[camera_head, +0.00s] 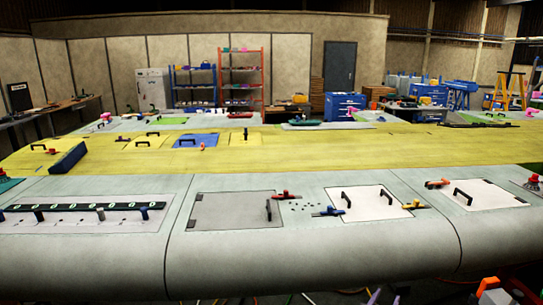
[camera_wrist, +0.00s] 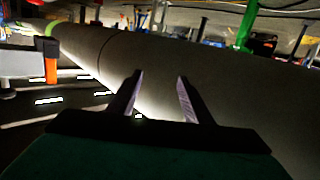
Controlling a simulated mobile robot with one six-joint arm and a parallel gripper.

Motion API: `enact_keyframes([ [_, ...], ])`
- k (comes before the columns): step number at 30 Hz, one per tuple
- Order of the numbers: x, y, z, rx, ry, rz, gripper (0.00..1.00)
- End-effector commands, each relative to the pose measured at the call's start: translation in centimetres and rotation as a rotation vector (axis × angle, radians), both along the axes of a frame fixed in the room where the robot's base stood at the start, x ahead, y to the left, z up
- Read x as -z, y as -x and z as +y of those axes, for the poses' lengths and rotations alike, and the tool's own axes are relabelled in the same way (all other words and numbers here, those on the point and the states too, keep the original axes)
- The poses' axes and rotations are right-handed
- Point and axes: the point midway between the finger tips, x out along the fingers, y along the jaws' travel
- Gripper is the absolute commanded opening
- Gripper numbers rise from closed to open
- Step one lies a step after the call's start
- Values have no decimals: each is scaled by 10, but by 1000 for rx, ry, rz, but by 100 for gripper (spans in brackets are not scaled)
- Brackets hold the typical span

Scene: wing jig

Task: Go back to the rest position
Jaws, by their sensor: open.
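My gripper (camera_wrist: 160,82) shows in the wrist view with its two fingers apart and nothing between them. It faces the curved grey surface of the wing (camera_wrist: 225,85), apparently from low down; I cannot tell the exact gap.
The wing carries a grey panel (camera_head: 235,212), a white panel with black handles (camera_head: 370,204), another white panel (camera_head: 484,195), and a strip of several pegs (camera_head: 85,219). A blue block (camera_head: 67,158) lies on the yellow section. Shelves and cabinets stand far behind.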

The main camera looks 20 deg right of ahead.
Motion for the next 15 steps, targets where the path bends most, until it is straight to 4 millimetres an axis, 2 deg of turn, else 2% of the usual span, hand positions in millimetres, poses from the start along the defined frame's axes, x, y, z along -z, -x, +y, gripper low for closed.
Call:
enact_keyframes([
  [1,15,-15,18,-44,-12,16,45],
  [6,55,-54,79,-189,-60,79,45],
  [12,107,-88,157,-365,-132,169,45],
  [15,135,-98,198,-451,-173,222,45],
])
